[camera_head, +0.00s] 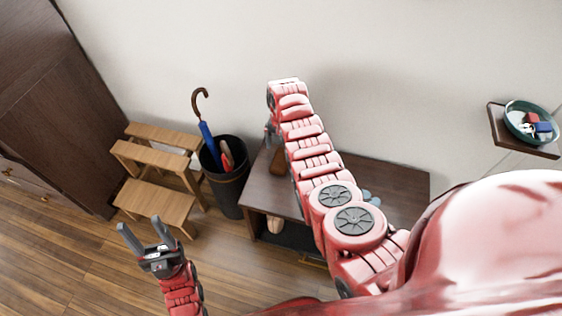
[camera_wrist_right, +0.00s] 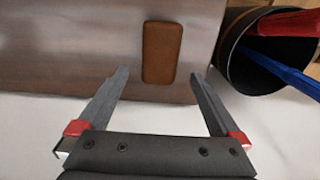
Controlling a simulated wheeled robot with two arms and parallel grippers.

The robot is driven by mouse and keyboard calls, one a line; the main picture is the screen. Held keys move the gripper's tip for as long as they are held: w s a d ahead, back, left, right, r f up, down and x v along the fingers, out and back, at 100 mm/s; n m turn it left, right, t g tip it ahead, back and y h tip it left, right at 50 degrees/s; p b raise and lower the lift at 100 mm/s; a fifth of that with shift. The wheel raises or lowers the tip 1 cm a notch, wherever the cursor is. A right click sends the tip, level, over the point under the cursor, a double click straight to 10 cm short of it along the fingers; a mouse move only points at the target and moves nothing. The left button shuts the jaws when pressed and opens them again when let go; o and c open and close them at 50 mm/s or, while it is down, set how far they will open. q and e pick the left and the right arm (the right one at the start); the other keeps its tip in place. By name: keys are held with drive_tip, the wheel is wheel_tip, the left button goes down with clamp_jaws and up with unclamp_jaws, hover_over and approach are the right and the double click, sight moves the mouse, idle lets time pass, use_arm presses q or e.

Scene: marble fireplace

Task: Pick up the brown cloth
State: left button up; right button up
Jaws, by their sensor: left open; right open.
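The brown cloth (camera_wrist_right: 161,50) shows in the right wrist view as a small rounded rectangle on the dark wooden bench. In the head view it shows partly (camera_head: 278,163), with my right arm covering some of its surroundings. My right gripper (camera_wrist_right: 158,76) is open, with its two fingers pointing toward the cloth. The cloth's near end appears between the fingertips, and nothing is held. Whether the fingers touch it cannot be told. My left gripper (camera_head: 140,226) is open and empty at the lower left, over the floor in front of the wooden step stool.
A black bin (camera_head: 226,178) with a blue umbrella (camera_head: 207,137) and a red item stands left of the bench (camera_head: 400,187). It is close to the right gripper in the wrist view. A wooden step stool (camera_head: 157,200) stands further left. A small wall shelf with a green bowl (camera_head: 515,115) is at right.

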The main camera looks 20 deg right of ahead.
sight(281, 159)
wheel_tip(281, 159, down, 2)
drive_tip(key=shift+f, duration=0.15)
drive_tip(key=shift+f+b, duration=0.35)
drive_tip(key=shift+f, duration=0.05)
drive_tip(key=f, duration=0.1)
drive_tip(key=f+b, duration=0.2)
drive_tip(key=f, duration=0.1)
drive_tip(key=shift+s+a+f, duration=0.1)
drive_tip(key=shift+s+a, duration=0.05)
drive_tip(key=shift+s, duration=0.15)
drive_tip(key=shift+w+f+b, duration=0.1)
drive_tip(key=shift+f+b, duration=0.1)
drive_tip(key=shift+b, duration=0.2)
drive_tip(key=shift+r, duration=0.1)
drive_tip(key=shift+c, duration=0.6)
drive_tip(key=c, duration=1.1)
drive_tip(key=shift+o, duration=0.2)
drive_tip(key=shift+r+p, duration=0.1)
drive_tip(key=shift+p, duration=0.2)
